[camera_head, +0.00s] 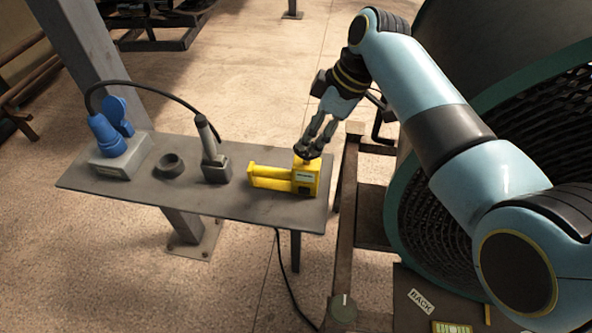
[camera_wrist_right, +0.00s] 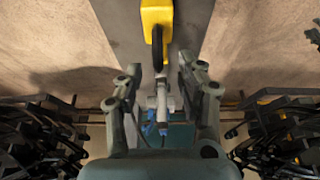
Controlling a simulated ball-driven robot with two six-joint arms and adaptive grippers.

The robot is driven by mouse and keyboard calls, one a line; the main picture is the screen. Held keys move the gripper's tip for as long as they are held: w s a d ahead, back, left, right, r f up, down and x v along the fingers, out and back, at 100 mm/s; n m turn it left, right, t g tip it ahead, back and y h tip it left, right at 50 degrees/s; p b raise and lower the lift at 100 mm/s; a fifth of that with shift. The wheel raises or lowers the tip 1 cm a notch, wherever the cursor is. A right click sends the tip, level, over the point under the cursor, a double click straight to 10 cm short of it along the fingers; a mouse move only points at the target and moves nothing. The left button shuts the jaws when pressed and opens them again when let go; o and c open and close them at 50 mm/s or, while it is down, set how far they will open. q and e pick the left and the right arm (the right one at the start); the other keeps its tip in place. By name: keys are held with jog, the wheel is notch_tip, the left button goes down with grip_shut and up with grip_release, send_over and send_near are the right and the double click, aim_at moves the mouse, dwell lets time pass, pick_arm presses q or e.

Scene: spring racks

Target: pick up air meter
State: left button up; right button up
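The yellow air meter (camera_head: 304,178), a boxy body with a yellow handle-like part reaching left, lies at the right end of a narrow grey shelf (camera_head: 140,193). My right gripper (camera_head: 309,151) is just above the meter's body in the head view; I cannot tell whether it touches. In the right wrist view the fingers (camera_wrist_right: 161,78) stand apart, open, with no object pinched between them. The yellow meter (camera_wrist_right: 157,14) is at the top centre there, with a dark curved part below it, ahead of the fingertips. My left gripper is not in view.
On the shelf stand a grey handheld tool (camera_head: 213,165), a dark ring (camera_head: 170,165) and a grey box with a blue plug (camera_head: 112,158). A black cable arches above them. A grey post (camera_head: 85,55) rises behind. A large green drum (camera_head: 500,50) is at right.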

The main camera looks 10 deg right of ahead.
aim_at(298, 161)
jog(key=shift+w+a+f, duration=0.15)
jog(key=shift+w+f, duration=0.05)
jog(key=shift+f, duration=0.3)
jog(key=b+x, duration=0.4)
jog(key=shift+w+a+f, duration=0.1)
jog(key=shift+a, duration=0.25)
jog(key=shift+f, duration=0.2)
jog(key=shift+r, duration=0.2)
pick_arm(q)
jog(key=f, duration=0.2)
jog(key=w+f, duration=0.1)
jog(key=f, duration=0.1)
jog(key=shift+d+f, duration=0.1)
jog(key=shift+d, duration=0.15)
pick_arm(e)
grip_shut()
jog(key=shift+a, duration=0.1)
